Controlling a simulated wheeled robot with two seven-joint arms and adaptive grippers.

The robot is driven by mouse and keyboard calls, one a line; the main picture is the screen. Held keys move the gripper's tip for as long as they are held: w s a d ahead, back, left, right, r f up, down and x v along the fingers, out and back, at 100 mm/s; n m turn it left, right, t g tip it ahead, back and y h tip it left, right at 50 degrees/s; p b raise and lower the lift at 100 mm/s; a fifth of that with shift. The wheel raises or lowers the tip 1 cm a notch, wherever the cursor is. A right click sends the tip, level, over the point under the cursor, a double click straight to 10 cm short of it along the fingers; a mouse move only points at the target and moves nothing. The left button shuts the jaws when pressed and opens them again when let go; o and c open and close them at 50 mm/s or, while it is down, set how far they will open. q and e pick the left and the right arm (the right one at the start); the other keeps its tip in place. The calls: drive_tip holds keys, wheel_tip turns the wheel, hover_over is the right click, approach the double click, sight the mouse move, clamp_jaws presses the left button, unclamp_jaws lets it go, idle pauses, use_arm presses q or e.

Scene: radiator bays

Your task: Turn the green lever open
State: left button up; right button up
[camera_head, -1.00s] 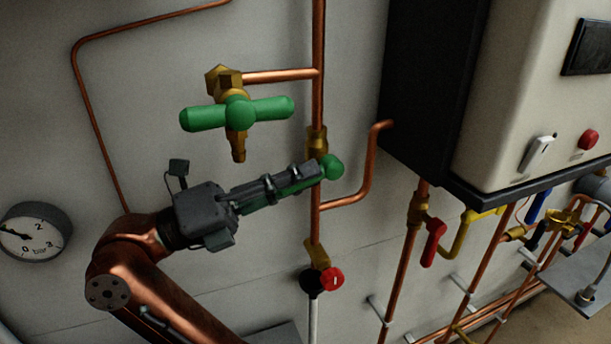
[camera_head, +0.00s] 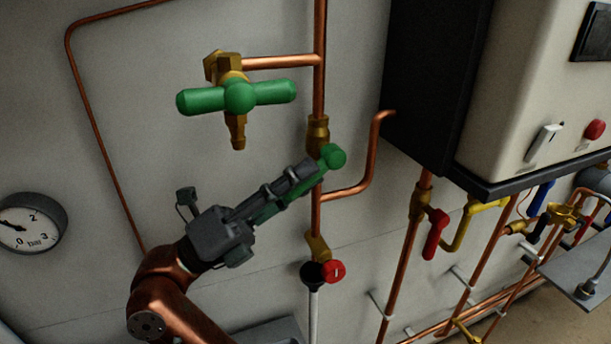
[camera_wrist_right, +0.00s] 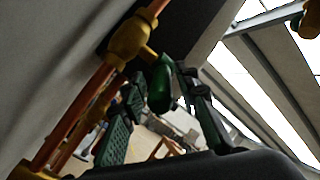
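The green lever (camera_head: 333,157) sits on a brass valve on the vertical copper pipe. Its round hub shows clearly, and its handle slants down to the left, partly hidden by my right gripper. My right gripper (camera_head: 291,185) lies along the handle with its fingers on either side of it. My left gripper is not in view.
A green tee handle (camera_head: 240,97) on a brass tap is just above my right gripper. A red lever (camera_head: 435,234) and the boiler (camera_head: 535,90) are to the right. A gauge (camera_head: 28,224) is at left.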

drive_tip(key=shift+o, duration=0.4)
drive_tip(key=shift+s+d+r, duration=0.1)
drive_tip(key=shift+d, duration=0.05)
drive_tip(key=shift+a, duration=0.3)
drive_tip(key=v, duration=1.1)
drive_tip(key=shift+f, duration=0.3)
drive_tip(key=shift+s+a, duration=0.1)
